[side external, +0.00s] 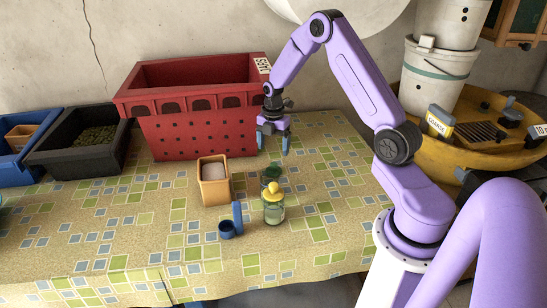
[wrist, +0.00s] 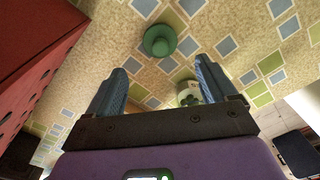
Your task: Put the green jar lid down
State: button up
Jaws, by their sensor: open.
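The green jar lid (side external: 272,171) lies on the patterned tablecloth just behind a clear jar with a yellow knobbed lid (side external: 273,207). In the wrist view the green lid (wrist: 160,41) shows as a round disc with a raised knob, beyond and between my fingertips, touched by neither. My gripper (side external: 273,143) is open and empty, with blue fingers pointing down, above the table and the green lid. In the wrist view both fingers of my gripper (wrist: 160,66) stand wide apart. A pale round thing with green (wrist: 187,90) is partly hidden by my gripper there; I cannot tell what it is.
A large red crate (side external: 205,132) stands at the left, close to my gripper. A black crate (side external: 65,160) is farther left. The cloth right of the jar is clear.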

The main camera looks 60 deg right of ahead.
jog(key=s+a+r+m, duration=0.1)
jog(key=s+a+r, duration=0.45)
jog(key=a, duration=0.45)
jog(key=s+a+r+m, duration=0.2)
jog(key=s+a+r, duration=0.2)
jog(key=a+r, duration=0.45)
jog(key=s+a+r+m, duration=0.1)
jog(key=s+a+m, duration=0.1)
jog(key=s, duration=0.9)
jog(key=s+a+r+m, duration=0.1)
jog(key=s+a, duration=0.3)
jog(key=s, duration=0.7)
jog(key=shift+s+a+m, duration=0.15)
jog(key=shift+a+m, duration=0.05)
jog(key=shift+m, duration=0.4)
